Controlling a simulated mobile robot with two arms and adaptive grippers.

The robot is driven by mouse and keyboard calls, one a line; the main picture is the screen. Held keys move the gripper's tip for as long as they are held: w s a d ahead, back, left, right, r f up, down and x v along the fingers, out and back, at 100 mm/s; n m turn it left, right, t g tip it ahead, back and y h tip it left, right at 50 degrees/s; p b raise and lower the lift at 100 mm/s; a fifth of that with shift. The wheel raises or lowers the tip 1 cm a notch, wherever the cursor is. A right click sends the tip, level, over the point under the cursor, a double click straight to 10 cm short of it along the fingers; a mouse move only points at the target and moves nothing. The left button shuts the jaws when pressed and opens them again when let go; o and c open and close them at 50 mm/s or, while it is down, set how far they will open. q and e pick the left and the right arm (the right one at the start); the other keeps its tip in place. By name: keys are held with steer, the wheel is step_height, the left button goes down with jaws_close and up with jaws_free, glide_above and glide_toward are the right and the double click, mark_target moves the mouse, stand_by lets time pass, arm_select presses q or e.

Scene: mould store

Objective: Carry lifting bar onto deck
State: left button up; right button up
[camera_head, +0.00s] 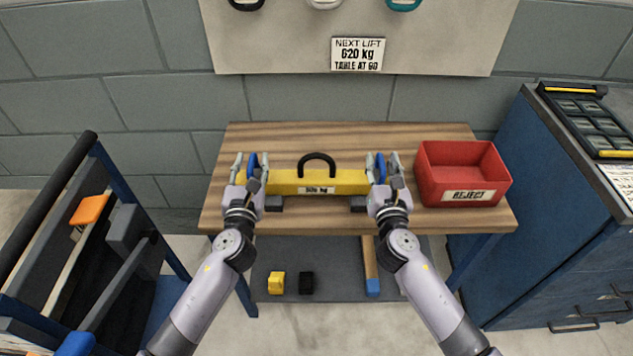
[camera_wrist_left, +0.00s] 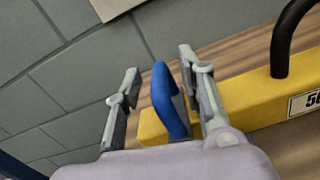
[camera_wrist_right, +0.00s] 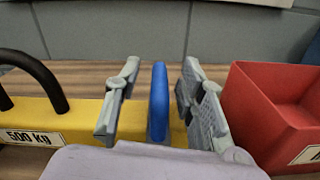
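The yellow lifting bar (camera_head: 345,180) lies across the wooden table (camera_head: 300,220) on dark supports. It has a black loop in the middle, a "500 kg" label and a blue handle at each end. My left gripper (camera_head: 251,160) is open, its fingers either side of the left blue handle (camera_wrist_left: 166,98) with visible gaps. My right gripper (camera_head: 382,160) is open in the same way around the right blue handle (camera_wrist_right: 158,100). The bar also shows in the left wrist view (camera_wrist_left: 250,98) and the right wrist view (camera_wrist_right: 80,120). I cannot tell for certain which surface is the deck.
A red REJECT bin (camera_head: 463,175) stands close right of my right gripper. A blue-framed cart (camera_head: 80,180) is at the left, a blue cabinet (camera_head: 560,200) at the right. Yellow and black blocks lie on the lower shelf (camera_head: 335,270). A sign (camera_head: 357,54) reads "NEXT LIFT 620 kg".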

arm_select(q)
steer(key=shift+c, duration=0.5)
arm_select(e)
steer(key=shift+c, duration=0.5)
arm_select(q)
jaws_close()
arm_select(e)
jaws_close()
arm_select(q)
steer(key=shift+s, duration=0.1)
arm_select(e)
steer(key=shift+d, duration=0.1)
